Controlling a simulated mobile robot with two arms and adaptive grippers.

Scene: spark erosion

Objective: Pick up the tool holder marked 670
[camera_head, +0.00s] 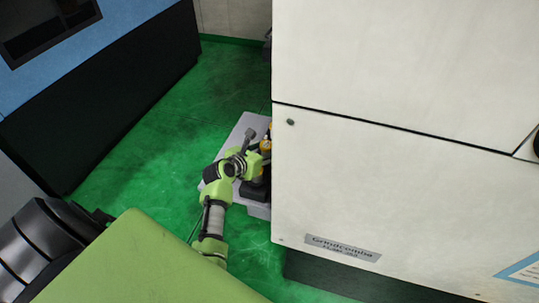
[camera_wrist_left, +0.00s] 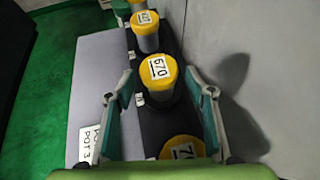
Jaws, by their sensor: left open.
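The tool holder marked 670 (camera_wrist_left: 159,70) has a yellow cap with a white label and a grey body. It stands upright on a dark rack (camera_wrist_left: 133,115), in a row with other yellow-capped holders. My left gripper (camera_wrist_left: 162,80) is open, with one finger on each side of the 670 holder and a gap to both. I cannot tell how far the fingertips reach down beside it. In the head view my left gripper (camera_head: 257,165) is over the rack area, largely hidden by my arm and the white machine.
A grey surface (camera_wrist_left: 92,75) carries a sign (camera_wrist_left: 88,145) reading POT 3. The white machine (camera_head: 400,180) rises close on the right. Green floor (camera_head: 150,150) is free on the left.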

